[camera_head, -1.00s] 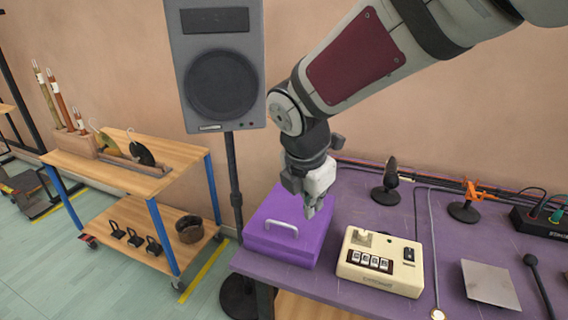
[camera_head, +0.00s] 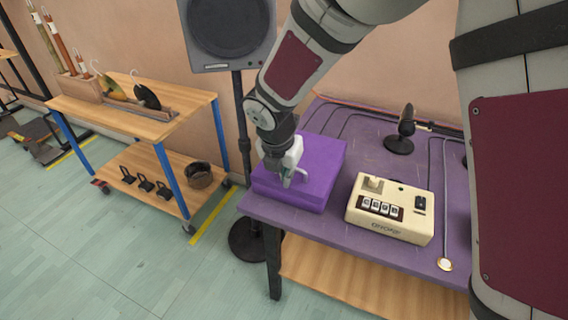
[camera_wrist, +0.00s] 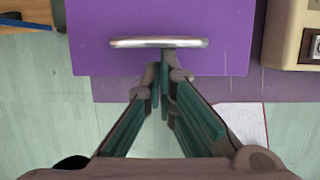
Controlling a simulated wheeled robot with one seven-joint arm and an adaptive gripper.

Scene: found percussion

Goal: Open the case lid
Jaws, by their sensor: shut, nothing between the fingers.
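The purple case (camera_head: 322,160) sits on the purple table near its left corner, with its lid down. The wrist view shows the case's purple top (camera_wrist: 160,22) and its pale metal handle (camera_wrist: 160,42) along the near side. My gripper (camera_head: 288,180) is at the case's front, by the handle, and partly hides it in the head view. In the wrist view the fingertips of my gripper (camera_wrist: 163,72) are together and empty, just on the near side of the handle's middle. I cannot tell whether they touch it.
A cream drum machine (camera_head: 390,208) stands right of the case on the purple table (camera_head: 345,232). A small black microphone (camera_head: 402,130) stands behind it. A speaker on a black stand (camera_head: 243,130) rises at the left, beyond which is a wooden shelf cart (camera_head: 150,120).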

